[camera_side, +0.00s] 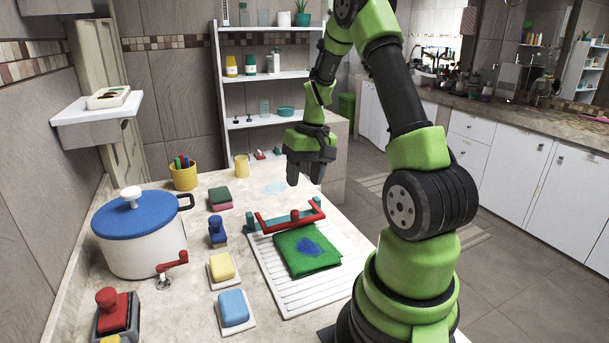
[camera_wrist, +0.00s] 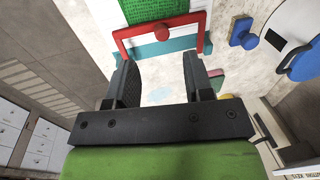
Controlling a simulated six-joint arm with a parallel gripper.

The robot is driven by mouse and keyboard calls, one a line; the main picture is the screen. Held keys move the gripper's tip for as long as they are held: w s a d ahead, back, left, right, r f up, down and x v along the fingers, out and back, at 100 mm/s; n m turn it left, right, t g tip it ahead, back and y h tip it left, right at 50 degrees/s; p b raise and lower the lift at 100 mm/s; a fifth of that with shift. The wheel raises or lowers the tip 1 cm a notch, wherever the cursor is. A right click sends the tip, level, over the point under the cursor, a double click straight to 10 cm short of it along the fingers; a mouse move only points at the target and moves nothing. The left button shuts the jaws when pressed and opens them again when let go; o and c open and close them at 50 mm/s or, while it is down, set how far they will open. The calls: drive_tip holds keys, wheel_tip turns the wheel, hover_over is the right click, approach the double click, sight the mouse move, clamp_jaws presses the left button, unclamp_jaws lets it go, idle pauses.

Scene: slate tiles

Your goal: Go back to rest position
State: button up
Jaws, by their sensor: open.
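My gripper (camera_side: 305,175) hangs over the far part of the counter, fingers pointing down, open and empty. In the wrist view my gripper (camera_wrist: 160,82) shows two dark fingers apart with nothing between them. Ahead of the fingers is a red handle bar (camera_wrist: 132,43) with a teal base. The red bar (camera_side: 262,227) also shows in the side view, at the back edge of a white ribbed tray. A green folded cloth (camera_side: 326,263) with a blue patch lies on the tray; part of it (camera_wrist: 150,10) shows at the top of the wrist view.
A white pot (camera_side: 140,254) with a blue lid stands at the left. A yellow cup (camera_side: 184,177) with pens, a yellow sponge (camera_side: 222,266), a blue sponge (camera_side: 233,307) and a blue stamp-like piece (camera_side: 217,231) are on the counter (camera_side: 190,290). A white shelf (camera_side: 265,78) stands behind.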

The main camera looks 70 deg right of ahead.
drive_tip(key=s+a+r+n+t, duration=0.1)
drive_tip(key=a+r+n+t, duration=0.25)
drive_tip(key=a+r, duration=1.3)
drive_tip(key=s+a+n+t, duration=0.1)
drive_tip(key=s+a+t, duration=0.1)
drive_tip(key=s+a, duration=0.5)
drive_tip(key=shift+a+y, duration=0.3)
drive_tip(key=shift+y, duration=0.1)
